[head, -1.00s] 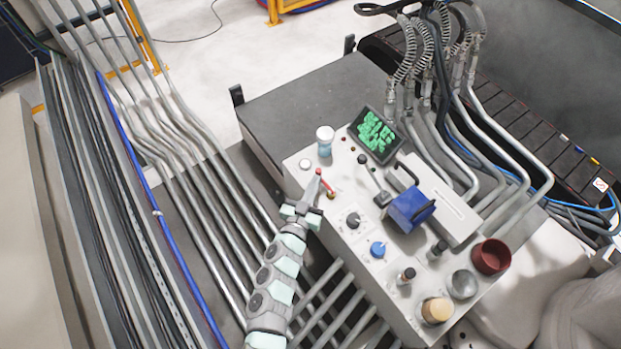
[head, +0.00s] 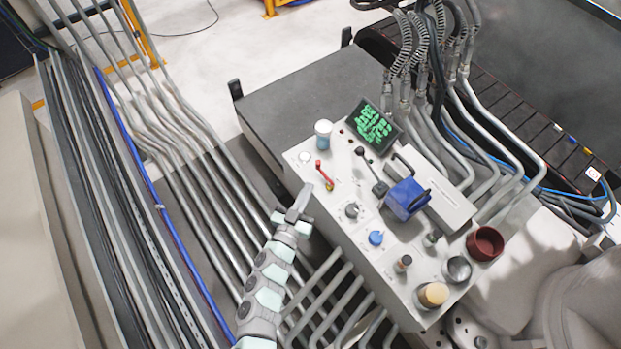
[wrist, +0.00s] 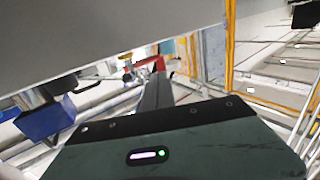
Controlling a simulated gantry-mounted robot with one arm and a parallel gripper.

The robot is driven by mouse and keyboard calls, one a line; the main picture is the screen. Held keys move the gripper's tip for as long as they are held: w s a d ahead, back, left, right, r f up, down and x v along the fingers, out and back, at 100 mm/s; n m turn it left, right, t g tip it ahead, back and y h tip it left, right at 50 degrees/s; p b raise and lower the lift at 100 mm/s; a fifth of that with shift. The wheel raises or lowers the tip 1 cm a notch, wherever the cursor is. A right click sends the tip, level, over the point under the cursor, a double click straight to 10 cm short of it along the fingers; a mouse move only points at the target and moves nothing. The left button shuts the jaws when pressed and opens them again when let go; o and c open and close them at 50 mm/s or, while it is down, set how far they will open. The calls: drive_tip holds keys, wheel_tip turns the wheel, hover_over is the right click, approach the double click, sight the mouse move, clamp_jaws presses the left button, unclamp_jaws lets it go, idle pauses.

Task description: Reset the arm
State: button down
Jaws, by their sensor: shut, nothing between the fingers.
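My gripper (head: 300,203) is shut and empty in the head view, at the left edge of the grey control panel (head: 337,208). Its tip points up, just below a small red lever (head: 324,175) and apart from it. My arm reaches up from the bottom of the picture, over the metal pipes. In the wrist view my gripper (wrist: 157,90) shows as a dark narrow shape pointing away, with a red part (wrist: 150,63) beyond its tip.
The panel holds a blue box with a handle (head: 407,198), a green-lit display (head: 373,127), a white-capped jar (head: 323,134), a dark red cup (head: 485,243) and several knobs. Metal pipes (head: 200,190) run along the left. The dark flat top (head: 300,95) behind the panel is clear.

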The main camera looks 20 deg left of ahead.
drive_tip(key=s, duration=0.8)
drive_tip(key=shift+a, duration=0.35)
drive_tip(key=shift+r, duration=0.15)
